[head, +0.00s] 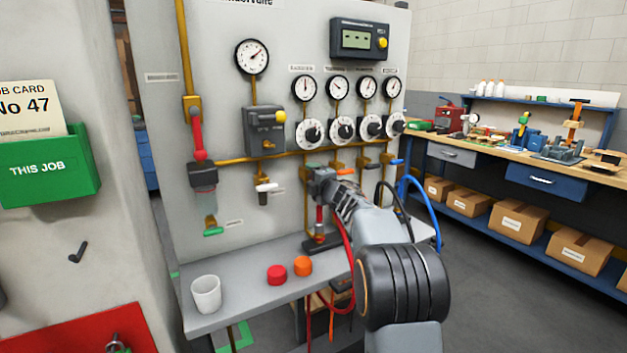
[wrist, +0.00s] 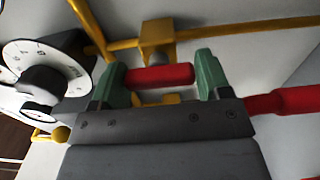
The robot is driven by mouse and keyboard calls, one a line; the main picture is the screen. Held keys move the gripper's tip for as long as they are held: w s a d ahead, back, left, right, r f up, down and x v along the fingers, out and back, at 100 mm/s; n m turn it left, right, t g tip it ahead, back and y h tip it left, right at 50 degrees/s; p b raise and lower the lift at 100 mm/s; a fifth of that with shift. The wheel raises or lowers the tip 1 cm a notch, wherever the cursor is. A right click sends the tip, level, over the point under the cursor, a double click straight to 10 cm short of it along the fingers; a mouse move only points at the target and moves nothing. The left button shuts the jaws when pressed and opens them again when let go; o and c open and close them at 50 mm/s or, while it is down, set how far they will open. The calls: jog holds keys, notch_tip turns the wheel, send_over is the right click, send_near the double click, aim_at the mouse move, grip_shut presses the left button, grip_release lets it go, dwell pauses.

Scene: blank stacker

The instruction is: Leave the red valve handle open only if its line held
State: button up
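My gripper (head: 322,185) is at the panel, below the leftmost small gauge, and hides the valve there in the head view. In the wrist view its green fingertips (wrist: 160,82) are wide apart, with the short red valve handle (wrist: 160,78) lying lengthwise between them. The handle's ends meet the fingertips in the picture; I cannot tell whether they are pressed. A yellow valve body (wrist: 158,40) sits behind. The leftmost small gauge (head: 304,88) has its needle near upright; its figures are too small to read. A white dial knob (head: 313,132) is below it.
The panel (head: 225,90) carries more gauges and dials, a display box (head: 360,40) and a large red lever (head: 198,138). A white cup (head: 206,293), a red cap (head: 277,275) and an orange cap (head: 302,266) stand on the shelf. Red and blue hoses pass near my arm.

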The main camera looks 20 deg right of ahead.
jog(key=o, duration=0.3)
jog(key=shift+o, duration=0.2)
jog(key=s+d, duration=0.1)
jog(key=s, duration=1.2)
jog(key=shift+s+d+b, duration=0.25)
jog(key=shift+s+b, duration=0.05)
jog(key=shift+s, duration=0.1)
